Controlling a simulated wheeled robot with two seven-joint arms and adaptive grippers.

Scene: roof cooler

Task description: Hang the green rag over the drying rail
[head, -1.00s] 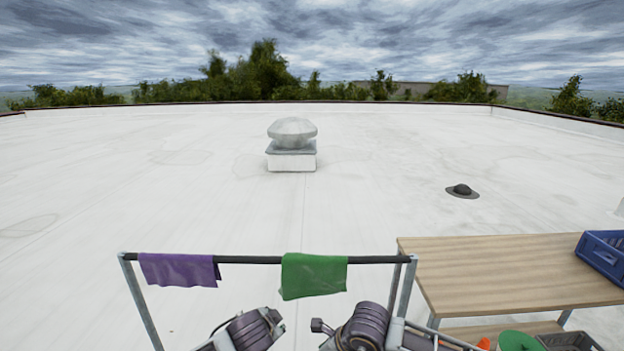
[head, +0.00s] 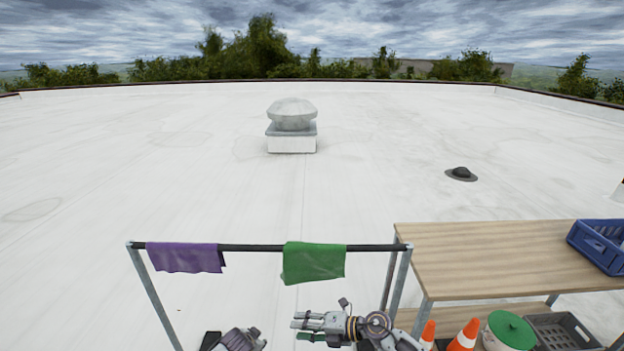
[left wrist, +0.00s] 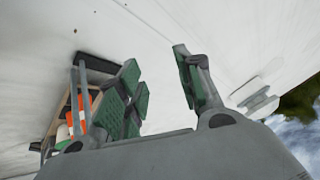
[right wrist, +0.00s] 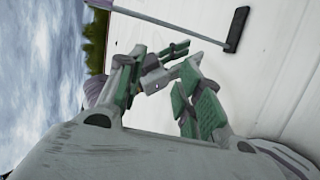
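The green rag (head: 314,264) hangs draped over the dark bar of the drying rail (head: 370,248), right of the rail's middle, with its front flap hanging below the bar. Neither gripper touches it. My right gripper (head: 303,326) is below the rag in the head view, pointing left; its fingers are apart and empty, as the right wrist view (right wrist: 162,78) also shows. My left arm shows only in part at the bottom of the head view. In the left wrist view my left gripper (left wrist: 160,70) is open with nothing between its green-padded fingers.
A purple rag (head: 186,258) hangs at the rail's left. At right stands a wooden table (head: 490,258) with a blue crate (head: 600,245). Orange cones (head: 465,335), a green-lidded pot (head: 510,331) and a grey crate (head: 562,334) are below it.

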